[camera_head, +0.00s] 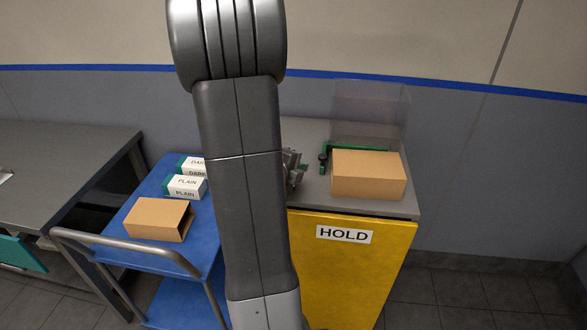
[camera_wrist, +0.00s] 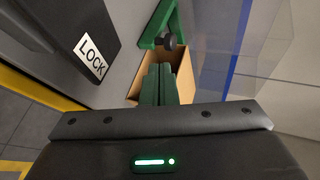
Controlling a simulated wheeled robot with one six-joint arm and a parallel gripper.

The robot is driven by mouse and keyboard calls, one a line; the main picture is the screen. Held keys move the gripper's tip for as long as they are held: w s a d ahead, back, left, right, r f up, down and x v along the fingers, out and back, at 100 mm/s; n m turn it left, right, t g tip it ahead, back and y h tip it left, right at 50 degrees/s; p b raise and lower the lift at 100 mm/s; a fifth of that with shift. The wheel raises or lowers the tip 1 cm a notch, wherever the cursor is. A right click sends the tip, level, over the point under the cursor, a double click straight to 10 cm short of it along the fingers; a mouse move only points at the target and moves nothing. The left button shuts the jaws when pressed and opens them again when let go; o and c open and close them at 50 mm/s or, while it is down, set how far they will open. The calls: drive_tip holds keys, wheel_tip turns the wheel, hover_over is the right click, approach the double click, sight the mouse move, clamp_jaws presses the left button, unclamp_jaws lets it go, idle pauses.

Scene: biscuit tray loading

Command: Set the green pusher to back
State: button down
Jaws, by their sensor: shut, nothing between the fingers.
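The green pusher (camera_head: 355,147) is a green bar on the grey top of the yellow HOLD cabinet, behind an open cardboard box (camera_head: 368,175). Its black knob (camera_head: 322,157) sticks out at the left. In the wrist view the green pusher (camera_wrist: 158,24) shows at the top, with the knob (camera_wrist: 169,42) just beyond my fingertips. My gripper (camera_wrist: 160,70) is shut and empty, pointing at the knob and box; I cannot tell whether it touches the knob. In the head view my gripper (camera_head: 294,168) is left of the knob, partly hidden by my arm.
A clear guard (camera_head: 371,105) stands behind the box. A dark block with a LOCK label (camera_wrist: 90,57) is left in the wrist view. A blue cart (camera_head: 150,195) holds DARK and PLAIN cartons (camera_head: 187,187) and an open cardboard box (camera_head: 158,218).

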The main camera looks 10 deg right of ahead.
drive_tip(key=x, duration=0.2)
drive_tip(key=p+x, duration=0.1)
drive_tip(key=x, duration=0.2)
drive_tip(key=r+x, duration=0.1)
drive_tip(key=x, duration=0.1)
drive_tip(key=shift+w+d+f, duration=0.1)
drive_tip(key=shift+w+d, duration=0.2)
